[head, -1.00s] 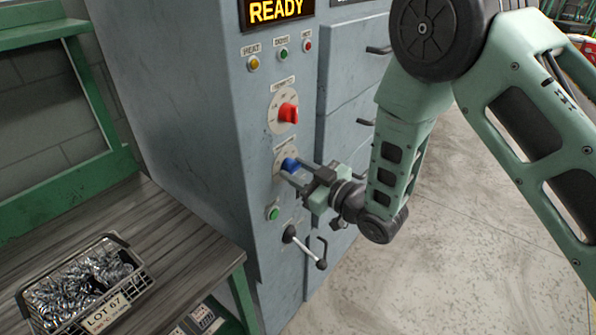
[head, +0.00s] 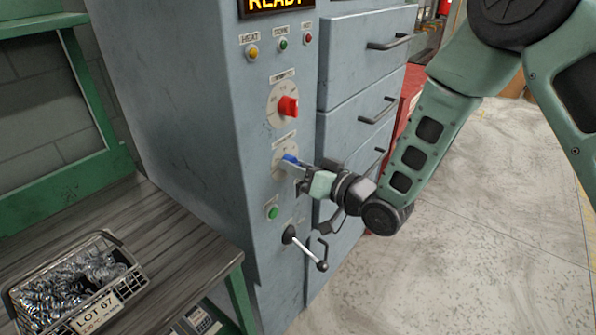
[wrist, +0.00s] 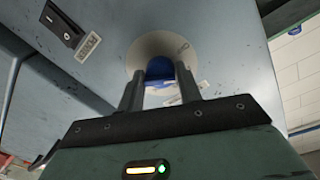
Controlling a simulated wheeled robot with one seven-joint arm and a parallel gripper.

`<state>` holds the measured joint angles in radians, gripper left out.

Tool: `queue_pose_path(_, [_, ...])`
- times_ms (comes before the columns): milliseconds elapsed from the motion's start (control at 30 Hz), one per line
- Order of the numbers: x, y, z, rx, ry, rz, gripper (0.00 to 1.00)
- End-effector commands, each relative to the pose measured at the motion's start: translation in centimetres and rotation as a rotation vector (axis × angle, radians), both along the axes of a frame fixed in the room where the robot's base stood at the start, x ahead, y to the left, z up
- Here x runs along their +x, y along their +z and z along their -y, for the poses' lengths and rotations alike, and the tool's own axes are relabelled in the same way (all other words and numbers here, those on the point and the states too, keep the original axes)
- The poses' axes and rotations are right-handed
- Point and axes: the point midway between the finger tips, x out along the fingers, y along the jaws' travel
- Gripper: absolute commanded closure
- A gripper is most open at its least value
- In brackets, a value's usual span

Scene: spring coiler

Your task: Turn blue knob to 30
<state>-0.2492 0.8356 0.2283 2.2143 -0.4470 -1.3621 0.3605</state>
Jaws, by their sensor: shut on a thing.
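The blue knob (head: 289,161) sits on a pale round dial plate (head: 280,170) on the front of the grey cabinet, below the red knob. My gripper (head: 294,166) reaches it from the right, with its fingers shut on the knob. The wrist view also shows the blue knob (wrist: 159,68) between my two fingertips (wrist: 159,80). The dial plate (wrist: 150,48) shows behind the fingers there. The dial's numbers and the knob's pointer are too small or hidden to read.
The red knob (head: 288,106) is above, and a green button (head: 272,213) and a lever (head: 307,252) are below. Drawer handles (head: 378,108) stick out at the right. A wire basket of springs (head: 75,285) stands on the bench at the left.

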Motion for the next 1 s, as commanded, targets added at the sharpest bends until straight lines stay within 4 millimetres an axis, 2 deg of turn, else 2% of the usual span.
queue_pose_path(1000, [0.08,0.36,0.08,0.598,0.001,-0.763,0.88])
